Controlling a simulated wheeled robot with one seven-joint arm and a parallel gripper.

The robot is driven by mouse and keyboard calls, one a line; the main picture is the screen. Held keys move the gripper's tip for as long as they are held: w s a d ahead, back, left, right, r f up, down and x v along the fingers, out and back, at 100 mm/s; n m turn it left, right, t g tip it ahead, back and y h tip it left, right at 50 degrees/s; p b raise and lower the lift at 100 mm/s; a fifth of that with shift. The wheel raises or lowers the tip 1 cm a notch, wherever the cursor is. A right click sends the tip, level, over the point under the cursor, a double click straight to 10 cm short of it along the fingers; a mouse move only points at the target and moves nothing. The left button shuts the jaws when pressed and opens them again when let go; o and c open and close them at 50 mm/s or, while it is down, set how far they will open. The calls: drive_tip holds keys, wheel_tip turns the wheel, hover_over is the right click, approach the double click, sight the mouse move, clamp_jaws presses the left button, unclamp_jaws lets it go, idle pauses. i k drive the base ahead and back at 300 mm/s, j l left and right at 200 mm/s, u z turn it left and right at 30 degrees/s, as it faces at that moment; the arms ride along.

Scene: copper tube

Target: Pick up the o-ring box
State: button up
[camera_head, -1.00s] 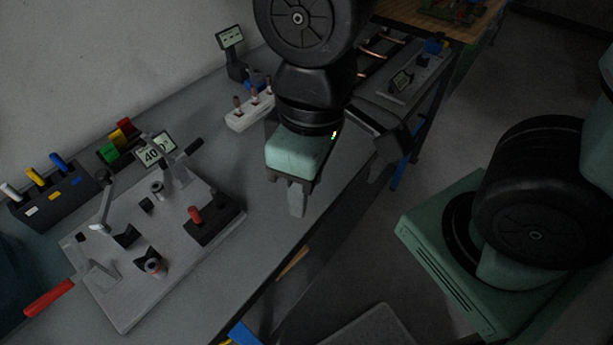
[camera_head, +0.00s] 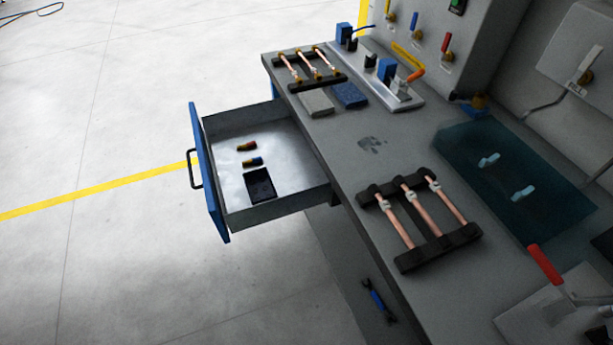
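A small flat black box (camera_head: 261,186) lies in the open drawer (camera_head: 222,126), near its front right corner. It is the thing here that best fits the o-ring box, but no label can be read on it. My gripper and arm are not in view, so nothing shows near the box.
The drawer sticks out left from the grey workbench (camera_head: 352,160), its blue front (camera_head: 209,172) towards the open floor. Floor around the drawer looks clear.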

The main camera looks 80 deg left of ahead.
sight(261, 188)
drive_tip(key=u, duration=2.7)
drive_tip(key=i+j+z, duration=0.1)
drive_tip(key=z, duration=0.3)
drive_tip(key=j+z, duration=0.15)
drive_tip(key=z, duration=0.2)
drive_tip(key=i+j+z, duration=0.15)
drive_tip(key=z, duration=0.25)
drive_tip(key=j+z, duration=0.15)
drive_tip(key=z, duration=0.25)
drive_tip(key=j+z, duration=0.2)
drive_tip(key=j, duration=0.35)
drive_tip(key=j+z, duration=0.15)
drive_tip(key=j, duration=0.45)
drive_tip(key=j+z, duration=0.2)
drive_tip(key=j, duration=0.35)
drive_tip(key=k+j+z, duration=0.15)
drive_tip(key=j, duration=0.45)
drive_tip(key=j+z, duration=0.2)
drive_tip(key=j, duration=0.35)
drive_tip(key=k+j, duration=0.1)
drive_tip(key=j, duration=0.3)
drive_tip(key=k+j, duration=0.1)
drive_tip(key=j, duration=0.25)
drive_tip(key=k+j, duration=0.1)
drive_tip(key=j, duration=0.3)
drive_tip(key=k+j, duration=0.1)
drive_tip(key=j, duration=0.25)
